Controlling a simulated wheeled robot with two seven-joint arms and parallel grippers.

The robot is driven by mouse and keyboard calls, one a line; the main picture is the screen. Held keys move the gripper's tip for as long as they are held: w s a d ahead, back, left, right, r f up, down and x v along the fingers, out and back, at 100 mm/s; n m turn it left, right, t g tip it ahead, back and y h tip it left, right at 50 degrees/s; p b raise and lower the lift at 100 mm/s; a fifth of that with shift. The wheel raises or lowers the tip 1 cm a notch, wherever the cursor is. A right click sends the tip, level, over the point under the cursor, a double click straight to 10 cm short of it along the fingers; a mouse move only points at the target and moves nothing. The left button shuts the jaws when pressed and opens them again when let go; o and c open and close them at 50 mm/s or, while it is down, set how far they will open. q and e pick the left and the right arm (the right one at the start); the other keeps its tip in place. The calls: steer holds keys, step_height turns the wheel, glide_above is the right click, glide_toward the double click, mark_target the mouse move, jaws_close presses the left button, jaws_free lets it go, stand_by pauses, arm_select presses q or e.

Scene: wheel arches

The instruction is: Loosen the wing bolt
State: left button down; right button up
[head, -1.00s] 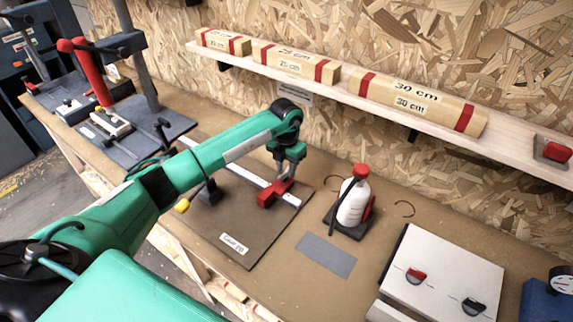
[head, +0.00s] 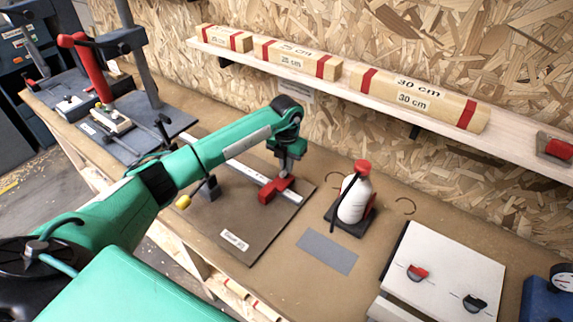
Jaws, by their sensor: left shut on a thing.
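A red stop block (head: 268,194) sits on a pale metal rail (head: 247,174) that crosses a dark brown board labelled at its front edge. My left gripper (head: 286,172) points down over the red stop block from behind and above. It is shut on the wing bolt at the top of the stop. The bolt itself is too small and too covered by the fingers to make out. My right gripper is not in view.
A white bottle with a red cap (head: 354,198) stands right of the board, near a flat grey plate (head: 327,251). A white panel (head: 447,265) with red and black knobs lies at the right. Labelled wooden blocks rest on a shelf (head: 507,137) behind.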

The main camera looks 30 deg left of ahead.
arm_select(q)
steer(key=n+b, duration=0.1)
steer(key=n, duration=0.3)
steer(key=shift+a, duration=0.1)
steer(key=n+b, duration=0.1)
steer(key=n, duration=0.4)
steer(key=shift+a+n, duration=0.1)
steer(key=shift+n, duration=0.3)
steer(key=n, duration=0.5)
steer(key=shift+s, duration=0.2)
steer(key=n, duration=0.3)
steer(key=shift+s, duration=0.1)
steer(key=shift+n, duration=0.3)
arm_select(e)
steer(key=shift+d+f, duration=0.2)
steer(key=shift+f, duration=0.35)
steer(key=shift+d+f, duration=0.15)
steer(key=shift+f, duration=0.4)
arm_select(q)
steer(key=shift+f, duration=0.1)
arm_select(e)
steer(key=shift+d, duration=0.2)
arm_select(q)
steer(key=c, duration=1.5)
jaws_free()
